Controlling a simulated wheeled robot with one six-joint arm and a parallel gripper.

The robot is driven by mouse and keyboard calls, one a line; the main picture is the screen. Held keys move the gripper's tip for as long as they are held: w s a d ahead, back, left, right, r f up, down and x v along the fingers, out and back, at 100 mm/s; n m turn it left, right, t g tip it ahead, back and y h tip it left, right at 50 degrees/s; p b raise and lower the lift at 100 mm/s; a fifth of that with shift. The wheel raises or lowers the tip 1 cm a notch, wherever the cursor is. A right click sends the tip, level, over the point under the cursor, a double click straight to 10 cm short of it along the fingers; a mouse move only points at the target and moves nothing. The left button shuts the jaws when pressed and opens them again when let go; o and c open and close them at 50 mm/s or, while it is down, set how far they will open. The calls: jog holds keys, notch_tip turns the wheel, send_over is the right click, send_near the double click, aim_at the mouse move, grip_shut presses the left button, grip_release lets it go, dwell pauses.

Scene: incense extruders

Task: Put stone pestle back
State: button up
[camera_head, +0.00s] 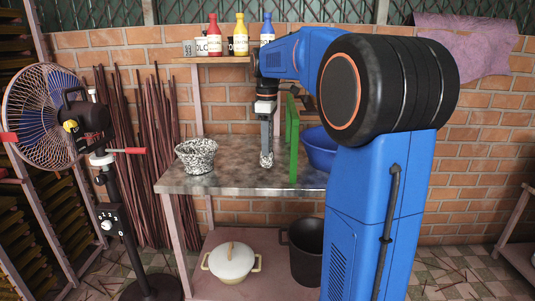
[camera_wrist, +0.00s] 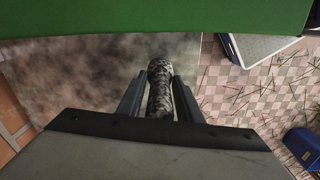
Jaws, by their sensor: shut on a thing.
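The stone pestle (camera_wrist: 160,88) is speckled black and white. In the wrist view it lies between the two fingers of my gripper (camera_wrist: 158,95), which is shut on it. In the head view the pestle (camera_head: 266,159) hangs upright below my gripper (camera_head: 266,140), its lower end at or just above the worktop; I cannot tell if it touches. A speckled stone mortar (camera_head: 197,157) stands on the left part of the table, apart from the pestle and to its left. The mortar is not seen in the wrist view.
A green upright panel (camera_head: 293,140) stands on the table (camera_head: 225,179) just right of my gripper, with a blue basin (camera_head: 319,150) behind it. A shelf with several bottles (camera_head: 240,36) is above. The worktop between mortar and pestle is clear. A fan (camera_head: 45,105) stands left.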

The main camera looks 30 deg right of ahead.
jog(key=shift+f, duration=1.65)
jog(key=o, duration=1)
jog(key=shift+f, duration=0.15)
jog(key=shift+o, duration=0.2)
notch_tip(320, 180, up, 12)
jog(key=shift+r, duration=0.15)
